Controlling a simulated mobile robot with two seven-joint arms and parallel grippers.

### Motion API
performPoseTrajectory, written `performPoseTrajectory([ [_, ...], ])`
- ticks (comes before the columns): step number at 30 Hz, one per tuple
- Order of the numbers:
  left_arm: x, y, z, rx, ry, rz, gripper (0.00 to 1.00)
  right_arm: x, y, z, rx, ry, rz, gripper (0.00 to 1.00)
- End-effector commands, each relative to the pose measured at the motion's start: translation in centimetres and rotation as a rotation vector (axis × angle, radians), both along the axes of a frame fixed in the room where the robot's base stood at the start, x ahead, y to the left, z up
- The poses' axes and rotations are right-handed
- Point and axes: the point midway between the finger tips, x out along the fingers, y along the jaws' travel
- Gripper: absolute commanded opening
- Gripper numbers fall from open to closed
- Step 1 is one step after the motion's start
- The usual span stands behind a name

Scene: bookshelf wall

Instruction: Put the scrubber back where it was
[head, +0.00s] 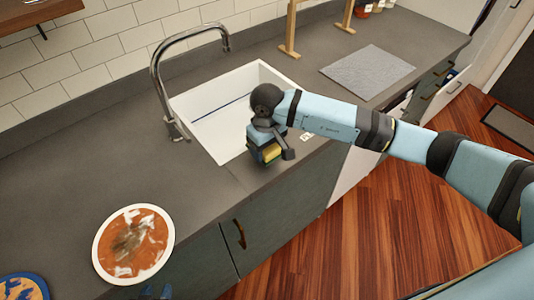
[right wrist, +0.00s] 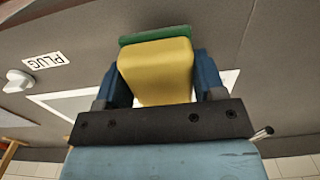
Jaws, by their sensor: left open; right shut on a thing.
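A metal faucet (head: 158,85) arches over the sink's left side. A grey mat (head: 367,72) and wooden stand (head: 290,30) are beyond the sink. A blue-rimmed plate (head: 22,287) sits bottom left.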

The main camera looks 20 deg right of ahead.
Motion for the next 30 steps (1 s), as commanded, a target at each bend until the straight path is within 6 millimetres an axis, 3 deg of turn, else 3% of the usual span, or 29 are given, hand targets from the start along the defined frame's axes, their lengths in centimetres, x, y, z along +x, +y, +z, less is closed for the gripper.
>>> performPoseTrajectory([
  [7,0.0,-0.1,0.5,-0.001,0.000,0.000,0.41,-0.1,0.0,-3.4,0.000,0.002,0.000,0.39],
  [19,0.0,-0.1,0.0,-0.002,-0.003,0.000,0.41,0.0,0.0,-4.0,0.000,0.001,0.001,0.39],
  [20,0.0,-0.1,0.1,-0.002,-0.003,0.000,0.41,0.0,0.0,-3.9,0.000,0.001,0.001,0.68],
  [23,0.0,-0.1,0.2,-0.002,-0.003,0.000,0.41,0.0,0.0,-3.8,0.000,0.001,0.001,0.89],
  [30,0.0,-0.1,0.2,-0.002,-0.003,0.000,0.41,0.0,0.0,-3.8,0.000,0.001,0.000,0.89],
])
